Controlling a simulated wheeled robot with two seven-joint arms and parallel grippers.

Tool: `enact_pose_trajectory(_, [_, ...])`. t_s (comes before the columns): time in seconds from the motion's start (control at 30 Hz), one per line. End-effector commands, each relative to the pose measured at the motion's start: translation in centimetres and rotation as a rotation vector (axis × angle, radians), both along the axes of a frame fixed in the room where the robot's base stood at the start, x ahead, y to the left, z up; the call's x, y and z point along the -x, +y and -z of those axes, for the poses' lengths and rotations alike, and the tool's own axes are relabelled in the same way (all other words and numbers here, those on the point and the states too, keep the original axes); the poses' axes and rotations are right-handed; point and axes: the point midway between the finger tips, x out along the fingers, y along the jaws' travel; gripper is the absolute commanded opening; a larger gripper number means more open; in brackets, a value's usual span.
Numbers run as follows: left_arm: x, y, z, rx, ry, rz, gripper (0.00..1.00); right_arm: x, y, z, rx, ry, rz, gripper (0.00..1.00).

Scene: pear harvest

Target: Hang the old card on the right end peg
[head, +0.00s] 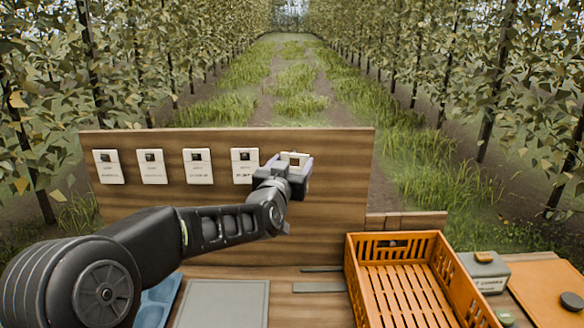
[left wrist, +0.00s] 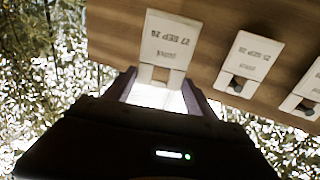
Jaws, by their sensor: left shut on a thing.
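My left gripper (head: 296,163) is shut on a white card (head: 294,157) at the right part of the wooden board (head: 335,190). In the left wrist view the gripper (left wrist: 158,92) holds this card (left wrist: 172,40) by its holed end; its print is upside down and seems to read 27 SEP. Several other white cards hang in a row left of the gripper, the nearest (head: 245,166) just beside it. That neighbour also shows in the left wrist view (left wrist: 250,62). The peg behind the gripper is hidden, so I cannot tell whether the held card is on it. My right gripper is not in view.
An orange crate (head: 352,270) stands at the right below the board, with a grey box (head: 487,272) beside it. The board's right end is bare.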

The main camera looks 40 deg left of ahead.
Motion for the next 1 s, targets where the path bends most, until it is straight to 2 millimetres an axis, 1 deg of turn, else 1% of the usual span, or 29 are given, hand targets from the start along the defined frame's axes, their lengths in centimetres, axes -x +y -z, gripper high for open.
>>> enact_pose_trajectory(0.5, [-2.7,2.0,0.3,-0.001,0.000,0.000,0.26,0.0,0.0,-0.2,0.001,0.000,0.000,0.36])
enact_pose_trajectory(0.67, [-3.5,2.7,0.2,-0.001,0.000,0.000,0.26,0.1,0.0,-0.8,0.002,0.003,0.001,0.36])
enact_pose_trajectory(0.7, [-3.7,2.8,0.7,-0.002,-0.001,0.000,0.26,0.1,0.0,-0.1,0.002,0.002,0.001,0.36])
enact_pose_trajectory(0.73, [-3.8,2.9,0.8,0.000,-0.001,0.000,0.26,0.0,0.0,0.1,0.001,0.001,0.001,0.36])
enact_pose_trajectory(1.0, [-4.4,3.3,0.8,0.000,-0.001,0.000,0.26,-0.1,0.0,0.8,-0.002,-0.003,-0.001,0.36])
